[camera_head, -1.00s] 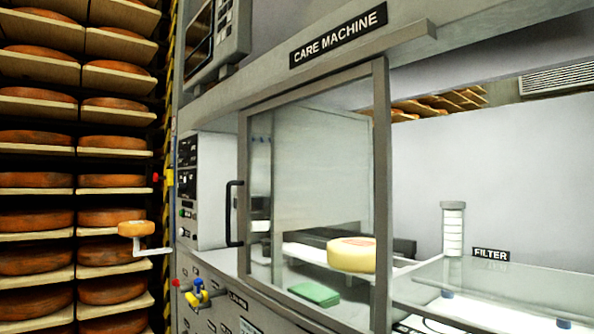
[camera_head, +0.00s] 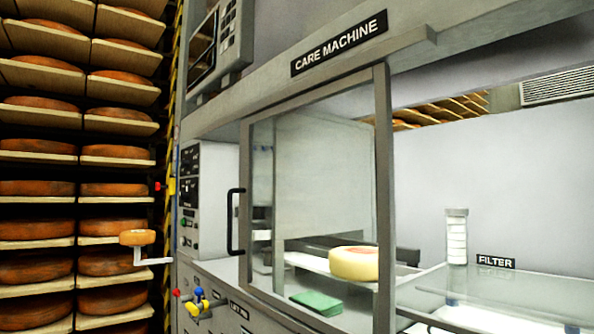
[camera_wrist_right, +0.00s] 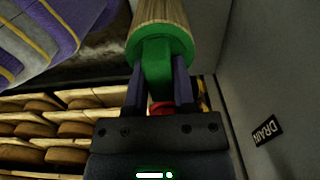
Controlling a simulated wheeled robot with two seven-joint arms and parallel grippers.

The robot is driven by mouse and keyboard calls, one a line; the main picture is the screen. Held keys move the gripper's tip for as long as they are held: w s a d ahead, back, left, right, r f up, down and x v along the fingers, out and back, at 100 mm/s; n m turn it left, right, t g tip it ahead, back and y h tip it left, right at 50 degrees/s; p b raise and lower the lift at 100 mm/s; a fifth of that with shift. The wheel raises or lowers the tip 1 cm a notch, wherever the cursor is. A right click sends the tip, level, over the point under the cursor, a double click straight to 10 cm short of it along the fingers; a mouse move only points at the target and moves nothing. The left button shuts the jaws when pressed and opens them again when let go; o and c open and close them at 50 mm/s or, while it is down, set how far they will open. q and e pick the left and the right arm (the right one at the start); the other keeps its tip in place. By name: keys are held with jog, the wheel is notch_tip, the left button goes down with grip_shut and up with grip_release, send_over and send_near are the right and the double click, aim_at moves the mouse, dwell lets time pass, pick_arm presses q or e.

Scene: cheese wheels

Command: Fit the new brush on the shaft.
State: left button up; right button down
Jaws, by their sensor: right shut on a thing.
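In the right wrist view, my right gripper (camera_wrist_right: 159,88) is shut on the green end of a brush (camera_wrist_right: 160,32). The brush has a round body of tan bristles with a green rim, and it extends away from the fingers toward the top edge, where its far end is cut off. I cannot make out the shaft in either view. The care machine (camera_head: 220,110) fills the middle of the head view, with a framed clear door (camera_head: 330,190) across its chamber. Neither gripper shows in the head view.
A pale cheese wheel (camera_head: 354,263) and a green pad (camera_head: 316,303) show behind the door. A filter label (camera_head: 495,262) is at right. Shelves of cheese wheels (camera_head: 36,189) stand at left. In the wrist view a grey panel with a drain label (camera_wrist_right: 265,130) is close on the right.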

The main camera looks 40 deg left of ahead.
jog(key=shift+r+p, duration=0.3)
jog(key=shift+r, duration=0.1)
jog(key=shift+r+p, duration=0.55)
jog(key=shift+r, duration=0.2)
jog(key=shift+r+p, duration=0.4)
jog(key=shift+r, duration=0.1)
jog(key=shift+r+p, duration=0.8)
jog(key=shift+r, duration=0.25)
jog(key=shift+r+p, duration=0.4)
jog(key=shift+r, duration=0.15)
jog(key=shift+r+p, duration=0.5)
jog(key=shift+r, duration=0.2)
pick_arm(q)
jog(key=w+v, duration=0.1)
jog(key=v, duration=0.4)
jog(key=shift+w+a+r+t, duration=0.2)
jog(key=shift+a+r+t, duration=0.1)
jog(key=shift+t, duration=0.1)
pick_arm(e)
jog(key=shift+r, duration=0.1)
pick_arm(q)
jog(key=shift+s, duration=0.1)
